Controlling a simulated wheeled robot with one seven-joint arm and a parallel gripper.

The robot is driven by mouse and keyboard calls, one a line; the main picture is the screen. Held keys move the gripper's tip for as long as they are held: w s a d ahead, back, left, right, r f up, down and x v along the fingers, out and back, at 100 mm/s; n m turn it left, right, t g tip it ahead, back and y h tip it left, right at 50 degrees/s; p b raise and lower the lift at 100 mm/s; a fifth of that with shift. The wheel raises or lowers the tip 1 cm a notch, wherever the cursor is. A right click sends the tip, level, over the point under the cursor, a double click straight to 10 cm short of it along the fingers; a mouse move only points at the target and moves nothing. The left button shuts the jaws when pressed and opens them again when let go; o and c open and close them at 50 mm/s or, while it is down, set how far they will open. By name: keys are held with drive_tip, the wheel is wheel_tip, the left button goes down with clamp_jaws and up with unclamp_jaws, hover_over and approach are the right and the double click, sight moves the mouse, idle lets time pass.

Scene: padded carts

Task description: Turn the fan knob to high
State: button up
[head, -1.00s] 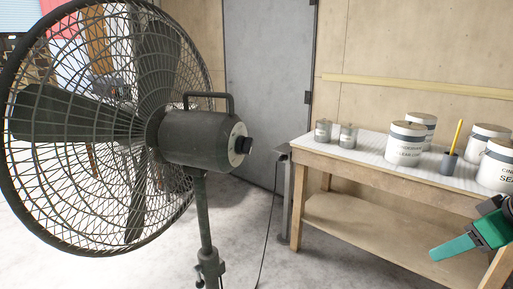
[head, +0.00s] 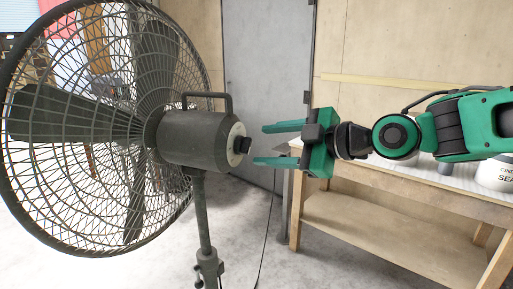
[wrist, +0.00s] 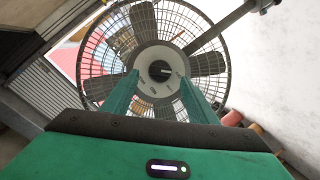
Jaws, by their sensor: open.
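The large dark pedestal fan (head: 185,138) stands at the left in the head view, its motor housing facing right. A black knob (head: 242,145) sits on the pale round plate at the housing's rear end. My green gripper (head: 272,144) is open and empty just right of the knob, its two fingers pointing left towards it. The lower fingertip is close to the knob; I cannot tell whether they touch. In the wrist view the knob (wrist: 160,71) shows on the pale dial, between and beyond the two open fingers (wrist: 160,85). The dial's markings are too small to read.
A wooden workbench (head: 375,222) with cans stands at the right, partly behind my arm. A grey door (head: 265,75) is in the wall behind. A carry handle (head: 209,97) rises over the housing, and a dark cord (head: 264,240) runs along the floor.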

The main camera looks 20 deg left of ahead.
sight(250, 146)
drive_tip(key=shift+x, duration=2.5)
drive_tip(key=c, duration=1)
